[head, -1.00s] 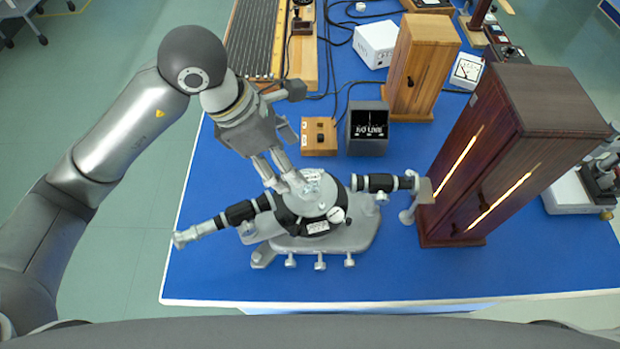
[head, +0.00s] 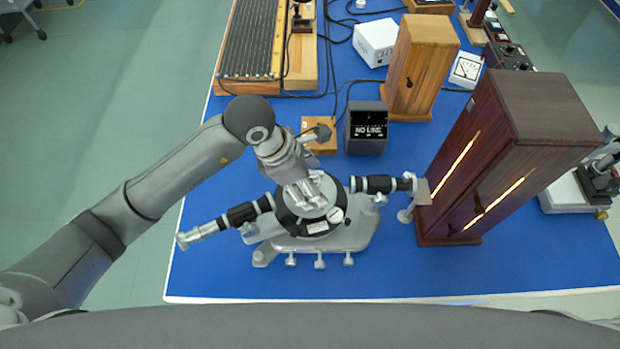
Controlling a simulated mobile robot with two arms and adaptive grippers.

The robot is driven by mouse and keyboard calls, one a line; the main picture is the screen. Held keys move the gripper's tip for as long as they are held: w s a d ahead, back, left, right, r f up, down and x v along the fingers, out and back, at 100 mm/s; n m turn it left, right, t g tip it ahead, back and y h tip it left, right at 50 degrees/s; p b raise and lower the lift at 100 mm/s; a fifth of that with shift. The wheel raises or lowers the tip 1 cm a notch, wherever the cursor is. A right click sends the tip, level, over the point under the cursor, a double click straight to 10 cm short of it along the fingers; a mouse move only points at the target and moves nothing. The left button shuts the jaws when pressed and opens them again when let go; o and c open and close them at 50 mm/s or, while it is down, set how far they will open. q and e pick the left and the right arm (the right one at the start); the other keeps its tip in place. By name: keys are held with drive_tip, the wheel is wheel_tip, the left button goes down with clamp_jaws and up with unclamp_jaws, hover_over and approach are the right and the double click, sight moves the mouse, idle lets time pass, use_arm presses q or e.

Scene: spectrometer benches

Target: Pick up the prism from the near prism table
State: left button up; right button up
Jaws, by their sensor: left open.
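The near spectrometer (head: 330,240) stands on the blue bench, with its round dark prism table (head: 336,216) in the middle. One black and silver tube (head: 225,220) points left and another (head: 378,184) points right at the tall dark wooden box. My left gripper (head: 309,203) is open, with its fingers pointing down over the prism table. The gripper covers most of the table's top, so I cannot clearly make out the prism or tell whether it lies between the fingers. My right gripper is out of view.
The tall dark wooden lamp box (head: 530,110) with glowing slits stands close on the right. Bare blue bench (head: 215,275) lies at the front left.

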use_arm(q)
drive_tip(key=shift+d+f, duration=0.1)
drive_tip(key=shift+f, duration=0.2)
drive_tip(key=c, duration=1.2)
drive_tip(key=shift+w+r, duration=0.1)
drive_tip(key=shift+r, duration=0.1)
